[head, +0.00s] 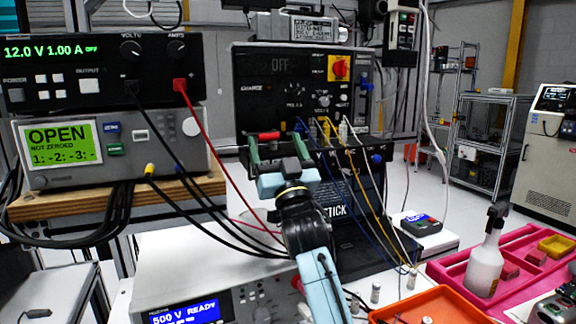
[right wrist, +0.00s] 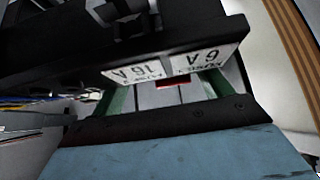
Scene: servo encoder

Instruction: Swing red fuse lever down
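The red fuse lever (head: 268,136) shows as a small red bar at the lower left edge of the black power panel (head: 290,85). In the right wrist view a strip of red (right wrist: 177,85) shows under a black ledge with upside-down 16 A and 6 A labels (right wrist: 190,62). My right gripper (head: 268,147) is in front of the panel with its green fingers spread, one on each side of the red. In the wrist view the right gripper (right wrist: 168,92) is open around the red strip; contact cannot be told. My left gripper is not in view.
Blue, yellow and white cables (head: 350,150) hang from the panel just right of the gripper. Red and black leads (head: 215,150) run from the power supply (head: 100,70) at left. A spray bottle (head: 487,255) stands in a pink tray (head: 445,268) at right.

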